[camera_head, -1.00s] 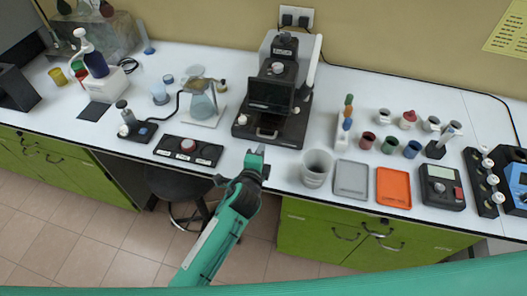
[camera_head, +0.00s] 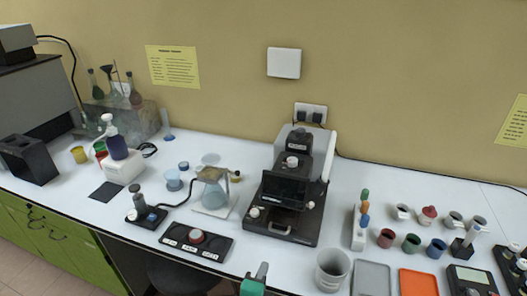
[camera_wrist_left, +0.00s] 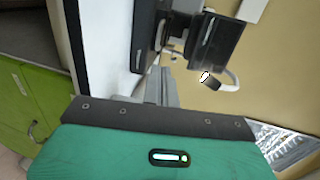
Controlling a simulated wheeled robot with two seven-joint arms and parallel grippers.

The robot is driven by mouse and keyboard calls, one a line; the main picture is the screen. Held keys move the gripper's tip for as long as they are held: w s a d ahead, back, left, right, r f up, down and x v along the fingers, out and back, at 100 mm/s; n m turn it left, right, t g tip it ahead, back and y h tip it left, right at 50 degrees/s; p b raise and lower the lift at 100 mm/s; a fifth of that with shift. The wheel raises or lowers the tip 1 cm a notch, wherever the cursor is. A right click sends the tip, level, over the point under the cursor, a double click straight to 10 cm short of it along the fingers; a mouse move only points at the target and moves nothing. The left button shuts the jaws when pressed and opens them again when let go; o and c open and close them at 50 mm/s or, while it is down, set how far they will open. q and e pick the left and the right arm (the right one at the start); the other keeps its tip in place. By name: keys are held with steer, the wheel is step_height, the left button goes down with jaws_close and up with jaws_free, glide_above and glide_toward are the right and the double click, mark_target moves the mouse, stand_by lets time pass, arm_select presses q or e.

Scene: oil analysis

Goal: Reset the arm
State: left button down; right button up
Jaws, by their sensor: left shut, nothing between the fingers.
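The tip of my left gripper (camera_head: 258,274) shows at the bottom edge of the head view, in front of the bench. The rest of the left arm is below the frame. In the left wrist view, the fingers of my left gripper (camera_wrist_left: 161,88) point away from the camera and are together, with nothing between them. A black analyser (camera_head: 290,195) stands on the bench behind the gripper, apart from it. My right gripper is in neither view.
The white bench (camera_head: 140,250) carries a control panel (camera_head: 197,243), a flask (camera_head: 212,194), a grey cup (camera_head: 332,268), a grey tray (camera_head: 371,279) and an orange tray (camera_head: 418,283). Several small pots stand at the right. Green cabinets (camera_head: 50,232) are below.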

arm_select(q)
steer(key=s+a+f+n+g+y, duration=0.2)
steer(key=s+a+f+n+g, duration=0.15)
steer(key=a+n, duration=0.3)
steer(key=s+a+f+n+g+y, duration=0.25)
steer(key=s+a+n, duration=0.25)
steer(key=a, duration=0.3)
steer(key=s+a+n+g, duration=0.5)
steer(key=s+a+n, duration=0.3)
steer(key=s, duration=0.4)
step_height(320, 180, down, 31)
steer(key=s+g, duration=0.1)
steer(key=g, duration=0.1)
steer(key=s+a+f, duration=0.2)
steer(key=s+f, duration=0.8)
steer(key=s+a+f, duration=0.1)
steer(key=s+f, duration=0.8)
steer(key=f, duration=0.1)
steer(key=shift+s+a+f+m+g, duration=0.3)
steer(key=shift+s+a+m+g, duration=0.05)
steer(key=shift+g, duration=0.05)
